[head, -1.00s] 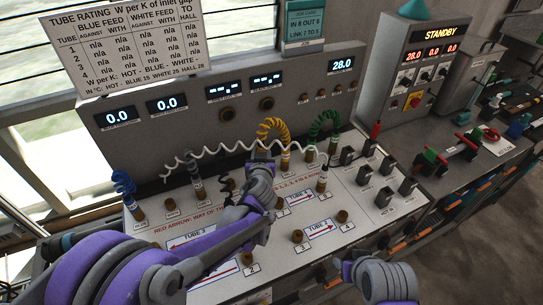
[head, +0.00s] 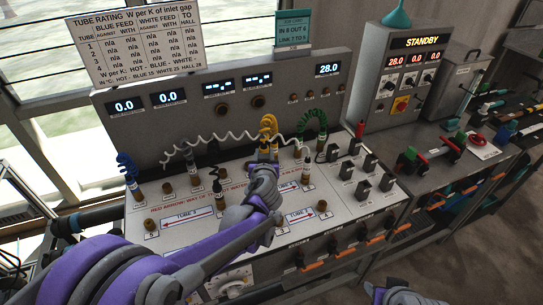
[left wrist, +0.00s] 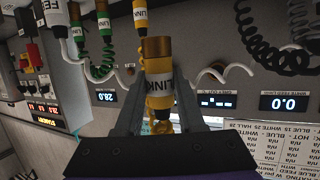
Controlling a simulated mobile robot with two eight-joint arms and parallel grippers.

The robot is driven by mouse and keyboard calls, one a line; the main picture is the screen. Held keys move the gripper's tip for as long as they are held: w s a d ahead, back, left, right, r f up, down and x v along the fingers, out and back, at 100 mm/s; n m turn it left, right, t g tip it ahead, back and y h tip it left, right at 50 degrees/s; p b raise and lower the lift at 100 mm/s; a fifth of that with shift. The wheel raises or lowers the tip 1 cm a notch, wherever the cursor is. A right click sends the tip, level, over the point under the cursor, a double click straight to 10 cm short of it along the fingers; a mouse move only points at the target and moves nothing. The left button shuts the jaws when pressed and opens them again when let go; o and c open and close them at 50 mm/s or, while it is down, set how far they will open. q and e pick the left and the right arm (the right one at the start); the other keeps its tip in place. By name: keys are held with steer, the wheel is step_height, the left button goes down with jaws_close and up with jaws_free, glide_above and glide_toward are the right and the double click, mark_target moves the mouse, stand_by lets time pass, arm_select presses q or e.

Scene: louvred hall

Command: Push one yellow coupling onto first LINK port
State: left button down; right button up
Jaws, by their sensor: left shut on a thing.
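My left gripper (left wrist: 158,100) is shut on a yellow coupling (left wrist: 160,85) marked LINK. The coupling has a brass end pointing away from the gripper. In the head view my left gripper (head: 266,166) is over the sloping panel, just below the coiled yellow hose (head: 268,122), and hides the panel under it. Another yellow coupling marked LINK (left wrist: 140,16) stands beyond the held one in the left wrist view. I cannot make out the first LINK port. Part of my right arm shows at the bottom right of the head view; its jaws are not clear.
A green coiled hose (head: 313,122), a white coiled hose (head: 225,138) and a blue hose (head: 126,163) stand close around. Black switches (head: 363,187) fill the panel's right side. A STANDBY box (head: 418,62) stands at the back right.

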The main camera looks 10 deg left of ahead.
arm_select(q)
step_height(320, 180, down, 8)
steer(key=b, duration=0.4)
steer(key=shift+a, duration=0.1)
steer(key=shift+r, duration=0.2)
steer(key=shift+f, duration=0.35)
arm_select(e)
steer(key=s+f, duration=0.3)
steer(key=f, duration=0.2)
steer(key=shift+f+g, duration=0.35)
steer(key=shift+g, duration=0.05)
arm_select(q)
steer(key=shift+w+f, duration=0.1)
steer(key=shift+f, duration=0.1)
steer(key=shift+f, duration=0.1)
steer(key=shift+f+b, duration=0.4)
steer(key=shift+f, duration=1)
arm_select(e)
steer(key=shift+s+f, duration=0.3)
steer(key=shift+f, duration=0.4)
arm_select(q)
steer(key=shift+c, duration=2.2)
jaws_free()
